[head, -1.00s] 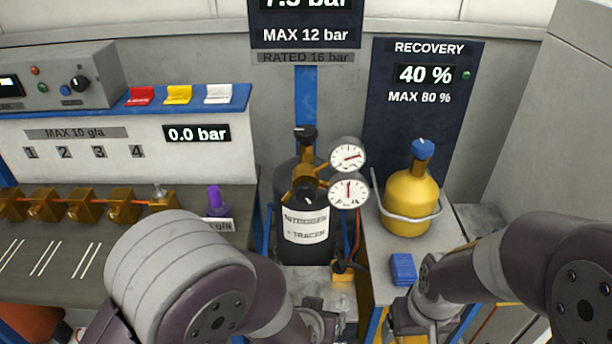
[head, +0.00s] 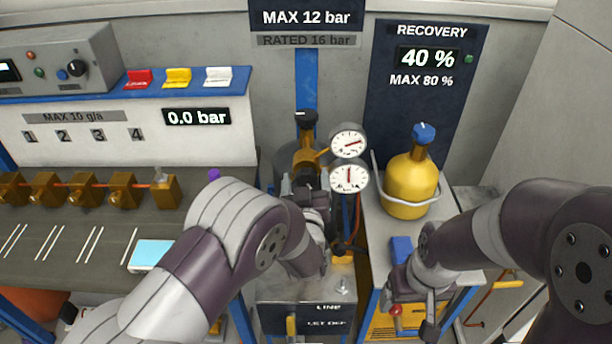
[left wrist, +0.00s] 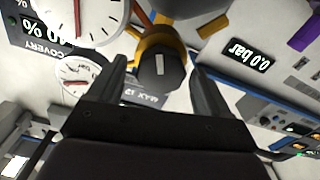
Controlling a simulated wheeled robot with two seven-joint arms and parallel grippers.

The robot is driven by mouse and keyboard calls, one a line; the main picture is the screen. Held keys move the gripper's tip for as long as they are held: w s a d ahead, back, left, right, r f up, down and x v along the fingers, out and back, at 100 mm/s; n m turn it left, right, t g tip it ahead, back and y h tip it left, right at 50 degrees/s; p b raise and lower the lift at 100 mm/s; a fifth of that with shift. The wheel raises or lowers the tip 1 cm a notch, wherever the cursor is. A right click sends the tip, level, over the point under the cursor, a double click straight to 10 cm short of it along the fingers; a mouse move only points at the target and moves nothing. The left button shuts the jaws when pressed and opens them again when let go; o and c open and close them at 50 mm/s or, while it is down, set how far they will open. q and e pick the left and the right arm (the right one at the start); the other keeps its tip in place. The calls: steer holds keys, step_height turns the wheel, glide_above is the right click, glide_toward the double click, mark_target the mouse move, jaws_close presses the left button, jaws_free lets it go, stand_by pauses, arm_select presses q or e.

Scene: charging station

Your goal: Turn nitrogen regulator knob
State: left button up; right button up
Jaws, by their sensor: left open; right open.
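The regulator knob (left wrist: 162,72) is dark and faceted with a white mark, seen face-on in the left wrist view. My left gripper (left wrist: 158,88) is open, with one finger on each side of the knob; no contact shows. In the head view my left gripper (head: 306,188) is in front of the brass regulator (head: 304,156) and hides the knob. Two white gauges with red needles, an upper one (head: 349,142) and a lower one (head: 349,178), sit right of it. My right gripper (head: 414,322) is open and empty at the lower right.
A yellow recovery cylinder (head: 408,190) and a blue block (head: 401,248) stand on the right cabinet. The bench (head: 75,262) on the left holds brass valves (head: 120,190) and a light blue pad (head: 151,254). A grey line box (head: 310,290) is below my left forearm.

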arm_select(q)
steer(key=shift+w, duration=0.3)
steer(key=c, duration=1)
steer(key=shift+o, duration=0.2)
steer(key=shift+f+m+b, duration=0.15)
steer(key=shift+m+b, duration=0.2)
steer(key=shift+m, duration=0.65)
steer(key=o, duration=1)
steer(key=shift+c, duration=0.2)
